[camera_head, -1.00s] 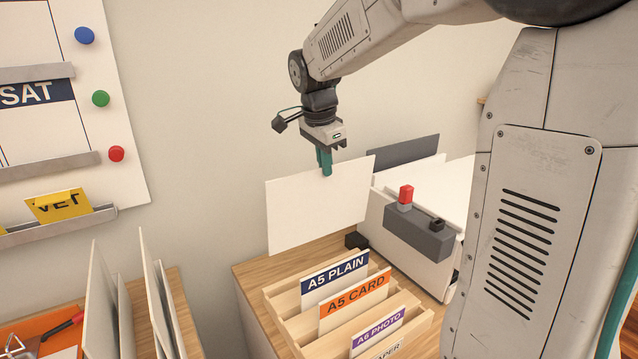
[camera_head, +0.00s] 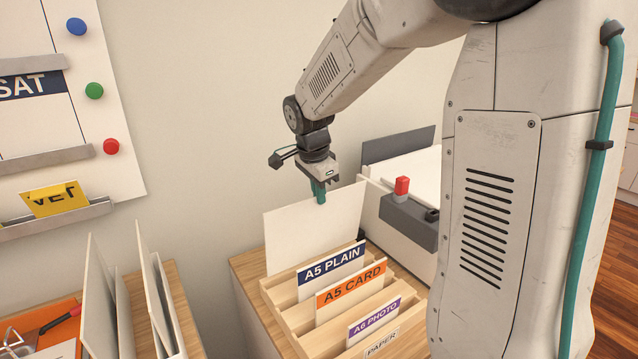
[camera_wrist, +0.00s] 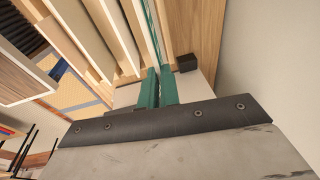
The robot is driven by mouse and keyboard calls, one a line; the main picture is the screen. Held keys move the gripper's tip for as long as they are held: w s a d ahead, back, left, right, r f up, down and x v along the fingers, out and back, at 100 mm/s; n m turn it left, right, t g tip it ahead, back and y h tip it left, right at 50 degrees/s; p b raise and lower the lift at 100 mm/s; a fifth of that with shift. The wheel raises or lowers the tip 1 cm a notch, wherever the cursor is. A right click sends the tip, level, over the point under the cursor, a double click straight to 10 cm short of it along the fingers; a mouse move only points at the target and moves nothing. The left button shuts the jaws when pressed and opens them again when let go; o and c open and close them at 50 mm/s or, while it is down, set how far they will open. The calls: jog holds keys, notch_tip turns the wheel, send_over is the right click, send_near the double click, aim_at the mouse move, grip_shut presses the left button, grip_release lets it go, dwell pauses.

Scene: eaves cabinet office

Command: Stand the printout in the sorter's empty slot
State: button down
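The printout, a blank white sheet (camera_head: 300,235), stands upright and slightly tilted in the head view. My gripper (camera_head: 320,196) is shut on its top edge. The wooden sorter (camera_head: 284,291) is below it, with dividers labelled A5 PLAIN (camera_head: 331,263), A5 CARD (camera_head: 350,286) and A6 PHOTO (camera_head: 375,319), and a PAPER label nearer me. The sheet is at the back of the sorter, behind A5 PLAIN. Its lower edge is hidden, so I cannot tell how deep it sits. The wrist view shows my teal fingers (camera_wrist: 156,90) close together above the sorter dividers (camera_wrist: 105,35).
A grey-and-white machine with a red knob (camera_head: 402,186) stands close to the sheet's right. A wall board (camera_head: 105,185) with coloured magnets and a yellow VET card (camera_head: 55,200) is at left. Upright white panels (camera_head: 100,300) stand at lower left.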

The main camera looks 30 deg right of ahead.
aim_at(319, 220)
jog(key=shift+s+a+x, duration=0.15)
jog(key=shift+a+x, duration=0.1)
jog(key=shift+x, duration=1.05)
jog(key=shift+s+a+x, duration=0.1)
jog(key=shift+a+x, duration=0.1)
jog(key=shift+x, duration=1.1)
jog(key=shift+s+a+x, duration=0.15)
jog(key=shift+a+x, duration=0.1)
jog(key=shift+x, duration=1.05)
jog(key=shift+s+f, duration=0.1)
jog(key=shift+f, duration=0.15)
jog(key=c, duration=1.2)
grip_release()
jog(key=shift+c, duration=0.2)
jog(key=v, duration=0.6)
